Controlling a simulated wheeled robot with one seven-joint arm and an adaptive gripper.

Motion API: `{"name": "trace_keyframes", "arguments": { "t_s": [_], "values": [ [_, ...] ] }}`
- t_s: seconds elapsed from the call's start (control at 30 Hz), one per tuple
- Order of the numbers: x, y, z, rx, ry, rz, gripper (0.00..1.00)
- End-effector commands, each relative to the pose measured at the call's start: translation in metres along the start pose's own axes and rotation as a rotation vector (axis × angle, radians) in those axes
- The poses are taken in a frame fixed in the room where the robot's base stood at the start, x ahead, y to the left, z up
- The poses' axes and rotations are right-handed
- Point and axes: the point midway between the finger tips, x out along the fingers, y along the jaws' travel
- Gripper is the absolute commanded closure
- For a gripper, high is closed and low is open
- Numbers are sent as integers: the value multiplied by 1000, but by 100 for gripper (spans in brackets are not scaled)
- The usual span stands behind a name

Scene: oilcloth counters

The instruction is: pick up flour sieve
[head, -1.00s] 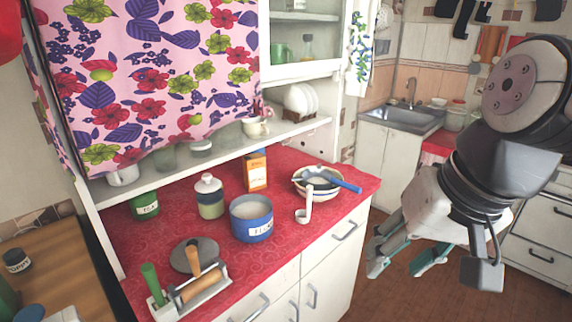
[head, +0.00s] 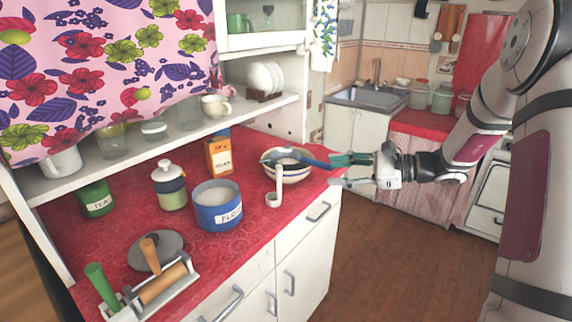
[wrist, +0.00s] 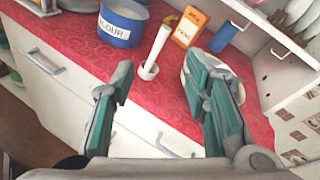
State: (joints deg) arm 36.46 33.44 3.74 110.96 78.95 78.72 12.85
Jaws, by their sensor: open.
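The flour sieve (head: 312,161) has a blue handle and rests across a striped bowl (head: 290,174) at the right end of the red counter. Its handle points right, towards my gripper (head: 338,171). My gripper is open, with green-padded fingers just right of the bowl; the upper finger overlaps the handle end in the head view, and I cannot tell whether they touch. In the wrist view my open gripper (wrist: 160,78) has the pale bowl edge (wrist: 184,72) partly hidden behind its right finger. The sieve is mostly hidden there.
A blue flour pot (head: 218,207), an orange box (head: 219,155), a lidded jar (head: 170,187) and a green tin (head: 96,199) stand left. A shelf (head: 190,123) overhangs behind.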

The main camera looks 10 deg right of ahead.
Motion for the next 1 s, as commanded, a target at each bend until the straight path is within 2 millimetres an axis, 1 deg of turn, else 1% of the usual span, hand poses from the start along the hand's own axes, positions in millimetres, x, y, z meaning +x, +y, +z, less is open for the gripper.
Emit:
{"name": "trace_keyframes", "arguments": {
  "t_s": [0.03, 0.1, 0.2, 0.3, 0.4, 0.47, 0.57, 0.7, 0.8, 0.9, 1.0],
  "values": [
    [-6, -12, -26, 58, -25, -65, 58],
    [-16, -28, -52, 122, -61, -150, 58],
    [-29, -44, -81, 190, -101, -249, 58],
    [-38, -53, -100, 230, -127, -312, 58],
    [-41, -58, -108, 246, -138, -341, 58],
    [-37, -60, -108, 249, -141, -345, 58],
    [-23, -65, -106, 249, -142, -343, 58],
    [3, -74, -103, 247, -141, -341, 58],
    [19, -80, -102, 248, -140, -342, 58],
    [30, -85, -102, 248, -138, -343, 58],
    [36, -87, -101, 249, -139, -344, 58]
  ]
}}
